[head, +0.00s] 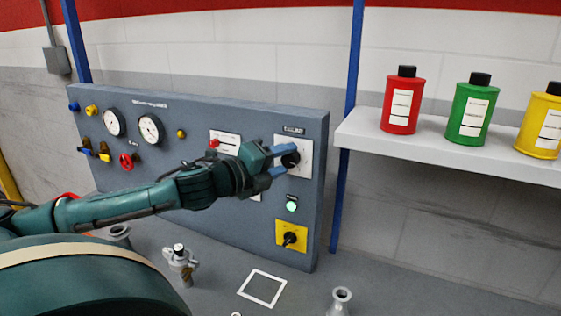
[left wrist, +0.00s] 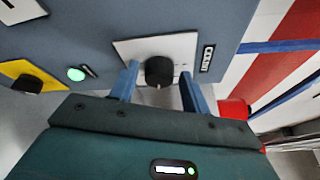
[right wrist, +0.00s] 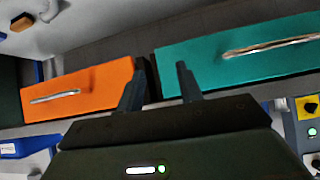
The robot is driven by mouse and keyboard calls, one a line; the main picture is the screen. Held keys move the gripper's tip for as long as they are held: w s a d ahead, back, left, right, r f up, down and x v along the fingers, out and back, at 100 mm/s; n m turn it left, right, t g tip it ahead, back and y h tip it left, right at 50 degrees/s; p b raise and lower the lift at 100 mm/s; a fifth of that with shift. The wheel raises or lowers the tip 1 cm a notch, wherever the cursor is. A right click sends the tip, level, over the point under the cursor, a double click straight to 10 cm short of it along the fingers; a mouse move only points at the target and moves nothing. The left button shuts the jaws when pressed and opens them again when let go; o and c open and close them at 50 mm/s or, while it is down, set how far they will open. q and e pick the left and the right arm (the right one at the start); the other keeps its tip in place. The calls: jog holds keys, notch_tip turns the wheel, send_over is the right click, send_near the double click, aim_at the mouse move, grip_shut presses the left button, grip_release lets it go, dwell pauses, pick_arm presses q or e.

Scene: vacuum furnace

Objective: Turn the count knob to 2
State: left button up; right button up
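The count knob (head: 291,159) is a round black knob on a white plate at the upper right of the grey control panel (head: 230,120). In the left wrist view the knob (left wrist: 159,71) sits between the fingertips of my left gripper (left wrist: 160,85), with a gap visible on each side. A label (left wrist: 207,58) is beside its plate. In the head view my left gripper (head: 280,159) has its two blue fingers above and below the knob, apart and open. The knob's setting is too small to read. My right gripper (right wrist: 160,85) is open and empty, away from the panel, facing drawers.
Below the count knob are a lit green button (head: 291,205) and a black knob on a yellow plate (head: 291,235). Red, green and yellow bottles stand on a shelf (head: 450,150) to the right. The right wrist view shows an orange drawer (right wrist: 80,88) and a teal drawer (right wrist: 230,55).

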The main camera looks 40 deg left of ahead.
pick_arm(q)
jog(key=shift+o, duration=0.6)
jog(key=shift+s+f, duration=0.1)
jog(key=shift+s, duration=0.45)
jog(key=s+r, duration=0.1)
jog(key=s, duration=1.1)
jog(key=shift+a+r, duration=0.15)
jog(key=shift+a, duration=0.3)
